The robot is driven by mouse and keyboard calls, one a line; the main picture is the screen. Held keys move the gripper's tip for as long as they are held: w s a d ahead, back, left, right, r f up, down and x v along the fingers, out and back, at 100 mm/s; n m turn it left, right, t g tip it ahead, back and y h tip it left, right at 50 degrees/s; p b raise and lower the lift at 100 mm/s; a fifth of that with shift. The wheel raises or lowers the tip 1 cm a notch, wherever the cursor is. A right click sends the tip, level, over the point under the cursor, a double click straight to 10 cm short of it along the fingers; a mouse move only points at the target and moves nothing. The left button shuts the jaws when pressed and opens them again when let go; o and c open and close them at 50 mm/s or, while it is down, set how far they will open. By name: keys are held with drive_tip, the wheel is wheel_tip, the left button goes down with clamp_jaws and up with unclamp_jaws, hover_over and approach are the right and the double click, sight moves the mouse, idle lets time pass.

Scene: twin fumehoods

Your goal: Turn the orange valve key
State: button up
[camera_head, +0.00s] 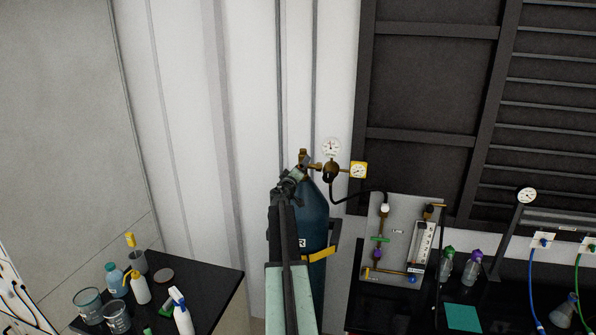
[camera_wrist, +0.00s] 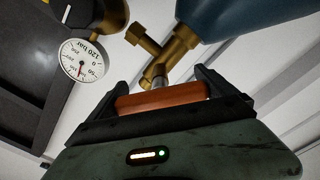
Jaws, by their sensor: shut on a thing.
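The orange valve key (camera_wrist: 163,98) shows in the wrist view as a short orange bar on a metal stem. My gripper (camera_wrist: 160,84) is shut on it, with one dark finger at each end of the bar. The stem runs into the brass cylinder valve (camera_wrist: 166,48), beside the dark blue gas cylinder (camera_wrist: 228,14). In the head view my gripper (camera_head: 291,178) is at the top of the blue cylinder (camera_head: 316,215), just below the brass valve (camera_head: 303,156). There my gripper and arm hide the key.
A round gauge (camera_wrist: 82,60) is close on the left in the wrist view. A regulator with a yellow-framed gauge (camera_head: 358,170) and black hose sits right of the valve. A flowmeter panel (camera_head: 398,210) stands further right. A black side table (camera_head: 205,287) with bottles and beakers is at lower left.

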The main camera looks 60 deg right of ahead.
drive_tip(key=n, duration=0.6)
drive_tip(key=shift+n, duration=0.3)
idle(0.4)
drive_tip(key=o, duration=1)
drive_tip(key=v, duration=0.8)
drive_tip(key=shift+d, duration=0.1)
